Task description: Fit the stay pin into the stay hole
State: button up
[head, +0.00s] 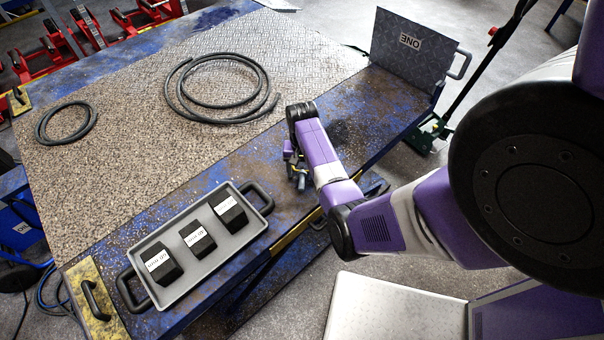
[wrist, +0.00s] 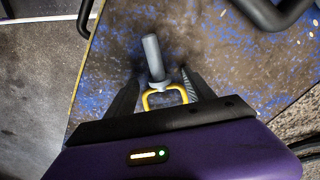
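The stay pin (wrist: 153,58) shows in the wrist view as a grey rod with a yellow loop handle (wrist: 164,97). The rod points out beyond the fingertips. In the head view my gripper (head: 297,172) is over the blue worktop near its front edge, and a small grey rod (head: 301,183) shows at it. I cannot make out the stay hole in either view.
A grey tray (head: 163,291) with three black labelled blocks is left of my gripper. Coiled black hoses (head: 176,110) lie on the patterned mat (head: 130,140). Red equipment (head: 90,30) is at the back left.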

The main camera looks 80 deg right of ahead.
jog(key=c, duration=1)
jog(key=shift+r, duration=0.15)
